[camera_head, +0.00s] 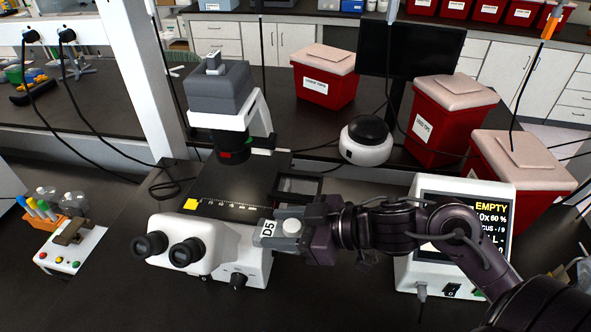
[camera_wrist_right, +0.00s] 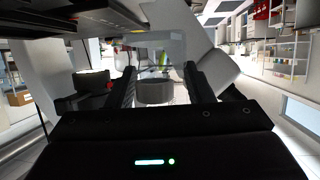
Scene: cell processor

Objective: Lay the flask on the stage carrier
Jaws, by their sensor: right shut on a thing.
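My right gripper (camera_head: 298,232) reaches in from the right and is shut on the flask (camera_head: 268,231), which carries a "D5" label. The flask's round cap (camera_head: 291,227) shows between the fingers. They are over the right front of the microscope, at the front edge of its dark stage (camera_head: 239,187); I cannot tell whether the flask touches it. A dark frame (camera_head: 300,182), perhaps the stage carrier, shows at the stage's right side. In the right wrist view, the fingers (camera_wrist_right: 158,88) stand either side of a grey round part, likely the cap. My left gripper is not in view.
The microscope's eyepieces (camera_head: 169,246) are in front and its illuminator head (camera_head: 216,90) overhangs the stage. A display box (camera_head: 407,263) reading "EMPTY" is at right, partly behind my arm. Red bins (camera_head: 326,85) stand behind. A small tube station (camera_head: 67,248) is at left.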

